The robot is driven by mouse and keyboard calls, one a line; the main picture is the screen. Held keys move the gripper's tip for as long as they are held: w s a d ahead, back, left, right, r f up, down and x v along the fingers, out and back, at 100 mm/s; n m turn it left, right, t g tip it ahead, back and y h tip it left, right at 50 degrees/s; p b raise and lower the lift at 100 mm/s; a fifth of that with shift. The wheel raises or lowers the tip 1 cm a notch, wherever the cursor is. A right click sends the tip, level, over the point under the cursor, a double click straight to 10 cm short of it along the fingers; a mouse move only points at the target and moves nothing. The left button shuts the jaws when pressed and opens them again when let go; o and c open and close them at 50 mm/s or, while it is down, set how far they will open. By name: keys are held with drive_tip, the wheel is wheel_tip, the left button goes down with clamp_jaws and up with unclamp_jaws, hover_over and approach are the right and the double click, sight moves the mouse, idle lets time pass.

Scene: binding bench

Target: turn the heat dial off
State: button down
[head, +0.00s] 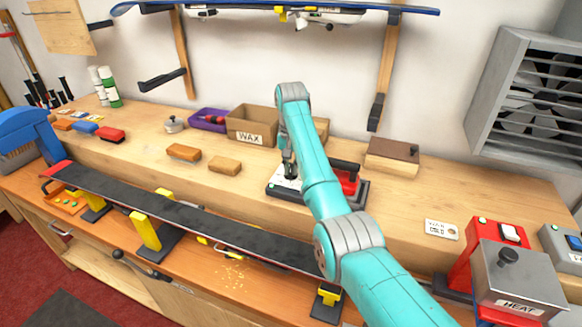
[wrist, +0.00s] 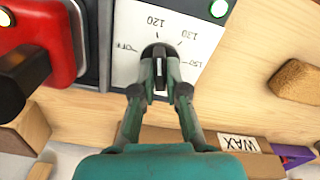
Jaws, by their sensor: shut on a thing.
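The black heat dial (wrist: 158,52) sits on a white scale plate (wrist: 128,20) marked OFF, 120, 130 and 150, upside down in the wrist view. My gripper (wrist: 160,75) is shut on the dial, one finger on each side. The dial's grip ridge lies roughly upright in the picture, in line with the 120 mark; its pointer end is partly hidden by the fingers. In the head view my gripper (head: 290,172) is down at the white plate of the dark iron base (head: 360,192), and the dial itself is hidden.
A green light (wrist: 219,8) glows beside the scale. A red body with a black handle (wrist: 25,68) stands close by. The WAX box (head: 252,124) and a tan block (head: 225,165) lie to the left.

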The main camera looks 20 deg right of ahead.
drive_tip(key=n, duration=1.2)
drive_tip(key=shift+a+n, duration=0.15)
drive_tip(key=shift+n, duration=0.15)
idle(0.4)
drive_tip(key=c, duration=1.2)
unclamp_jaws()
